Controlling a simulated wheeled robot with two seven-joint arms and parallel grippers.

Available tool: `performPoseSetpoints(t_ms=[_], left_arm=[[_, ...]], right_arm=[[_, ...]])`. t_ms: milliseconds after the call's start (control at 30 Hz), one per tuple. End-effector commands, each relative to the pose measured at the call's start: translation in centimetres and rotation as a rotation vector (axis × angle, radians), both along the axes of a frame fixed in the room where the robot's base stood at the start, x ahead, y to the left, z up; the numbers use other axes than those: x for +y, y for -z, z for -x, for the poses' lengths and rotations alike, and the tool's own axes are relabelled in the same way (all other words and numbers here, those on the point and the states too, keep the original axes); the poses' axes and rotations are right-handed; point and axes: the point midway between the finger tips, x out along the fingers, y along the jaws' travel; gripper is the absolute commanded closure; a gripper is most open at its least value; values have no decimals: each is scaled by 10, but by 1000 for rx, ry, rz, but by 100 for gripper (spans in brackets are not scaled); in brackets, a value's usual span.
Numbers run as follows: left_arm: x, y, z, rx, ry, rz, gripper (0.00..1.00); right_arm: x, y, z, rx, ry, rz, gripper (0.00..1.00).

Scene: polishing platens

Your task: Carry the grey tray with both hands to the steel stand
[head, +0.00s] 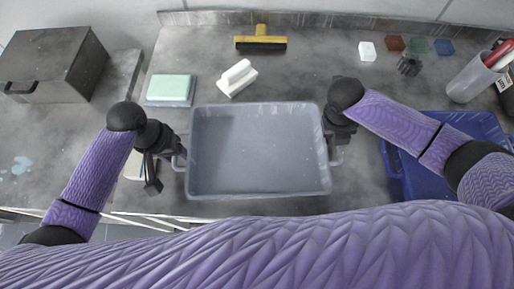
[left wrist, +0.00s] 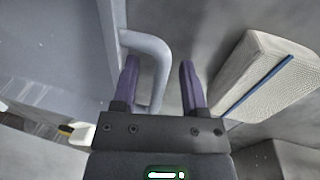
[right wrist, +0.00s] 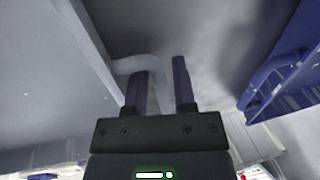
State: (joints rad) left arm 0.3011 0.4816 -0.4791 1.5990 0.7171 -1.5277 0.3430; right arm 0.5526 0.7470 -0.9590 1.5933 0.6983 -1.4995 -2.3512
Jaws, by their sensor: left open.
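The grey tray (head: 258,192) lies on the grey worktop in front of me, empty, with a loop handle on each short side. My left gripper (head: 152,172) is at its left handle. In the left wrist view the left gripper (left wrist: 160,82) is open, with the handle bar (left wrist: 150,45) between its fingers. My right gripper (head: 336,140) is at the right handle. In the right wrist view the right gripper (right wrist: 160,82) has the handle bar (right wrist: 138,64) between its fingers; whether they grip it is unclear. I cannot make out a steel stand.
A dark grey box (head: 55,65) stands at the left. A green-topped block (head: 170,89), a white brush (head: 237,78) and a yellow-handled squeegee (head: 261,40) lie behind the tray. A blue crate (head: 400,160) is close on the right. A container (head: 470,80) holds tools at far right.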

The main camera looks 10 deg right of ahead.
Motion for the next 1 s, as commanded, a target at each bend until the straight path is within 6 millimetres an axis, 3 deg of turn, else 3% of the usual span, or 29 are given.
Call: performPoseSetpoints(t_ms=[200,367,467,1000], left_arm=[[0,0,0,0,0,0,44],[0,0,0,0,0,0,78],[0,0,0,0,0,0,100],[0,0,0,0,-1,0,100]], right_arm=[[0,0,0,0,0,0,67],[0,0,0,0,0,0,100],[0,0,0,0,0,0,100],[0,0,0,0,0,0,100]])
